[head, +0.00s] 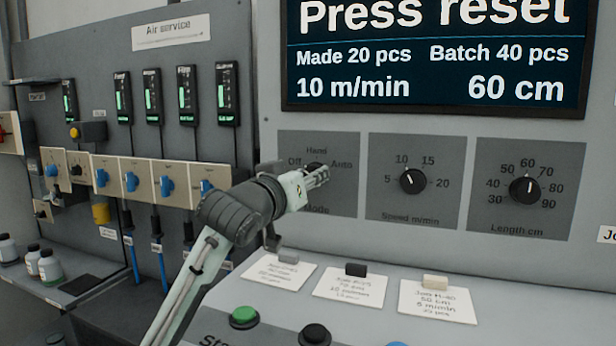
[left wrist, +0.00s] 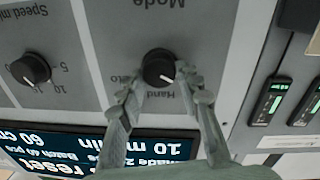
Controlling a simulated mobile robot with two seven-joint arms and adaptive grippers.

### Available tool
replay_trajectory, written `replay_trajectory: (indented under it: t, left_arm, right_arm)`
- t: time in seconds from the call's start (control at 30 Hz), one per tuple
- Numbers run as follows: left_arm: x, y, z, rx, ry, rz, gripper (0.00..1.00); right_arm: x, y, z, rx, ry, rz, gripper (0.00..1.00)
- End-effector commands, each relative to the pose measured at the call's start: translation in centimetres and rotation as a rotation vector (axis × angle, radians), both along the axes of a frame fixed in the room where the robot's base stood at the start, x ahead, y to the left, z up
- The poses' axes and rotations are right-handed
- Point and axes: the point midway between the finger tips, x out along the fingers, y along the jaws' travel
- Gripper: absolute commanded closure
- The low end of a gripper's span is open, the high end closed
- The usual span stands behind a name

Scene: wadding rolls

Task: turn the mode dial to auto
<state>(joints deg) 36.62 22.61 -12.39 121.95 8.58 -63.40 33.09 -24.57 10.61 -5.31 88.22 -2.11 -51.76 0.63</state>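The mode dial (head: 313,167) is a black knob on a dark grey plate (head: 345,200), marked Off, Hand and Auto. My left gripper (head: 320,176) is right at it and partly hides it in the head view. In the left wrist view, upside down, the black dial (left wrist: 158,65) sits between the two spread fingertips of my left gripper (left wrist: 157,78). The right finger is close to the dial's edge; I cannot tell if it touches. The dial's white mark points near Hand, slightly towards the Off side. My right gripper is not in view.
The speed dial (head: 412,181) and length dial (head: 523,189) are to the right. A screen (head: 435,60) above reads "Press reset". Below are job cards (head: 350,289) and a green button (head: 243,316). An air service panel (head: 90,130) stands at left.

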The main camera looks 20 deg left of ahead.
Motion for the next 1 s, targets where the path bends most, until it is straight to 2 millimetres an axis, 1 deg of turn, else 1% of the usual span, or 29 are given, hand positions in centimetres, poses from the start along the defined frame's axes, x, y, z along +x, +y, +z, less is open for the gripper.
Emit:
replay_trajectory:
  t: [0.03, 0.17, 0.2, 0.37, 0.57, 0.77, 1.0]
  left_arm:
    - [-0.01, 0.01, -0.01, 0.0, 0.0, 0.0, 0.77]
    - [-0.01, 0.02, -0.01, 0.0, 0.0, 0.0, 0.94]
    - [-0.01, 0.01, -0.01, 0.0, 0.0, 0.0, 0.95]
    - [-0.01, 0.02, -0.01, 0.01, 0.0, 0.001, 0.95]
    - [-0.02, 0.03, -0.01, 0.076, -0.003, 0.001, 0.95]
    - [-0.01, 0.0, 0.07, 0.212, -0.008, 0.002, 0.95]
    - [-0.01, -0.1, 0.06, 0.436, -0.014, 0.002, 0.95]
  right_arm:
    - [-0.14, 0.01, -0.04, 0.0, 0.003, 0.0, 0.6]
    - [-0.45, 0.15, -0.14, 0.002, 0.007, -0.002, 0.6]
    - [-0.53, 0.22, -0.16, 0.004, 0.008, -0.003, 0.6]
    - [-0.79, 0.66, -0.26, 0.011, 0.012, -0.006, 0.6]
    - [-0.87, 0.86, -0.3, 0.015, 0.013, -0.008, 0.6]
    - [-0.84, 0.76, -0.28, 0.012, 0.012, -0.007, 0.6]
    - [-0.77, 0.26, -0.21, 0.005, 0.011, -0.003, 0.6]
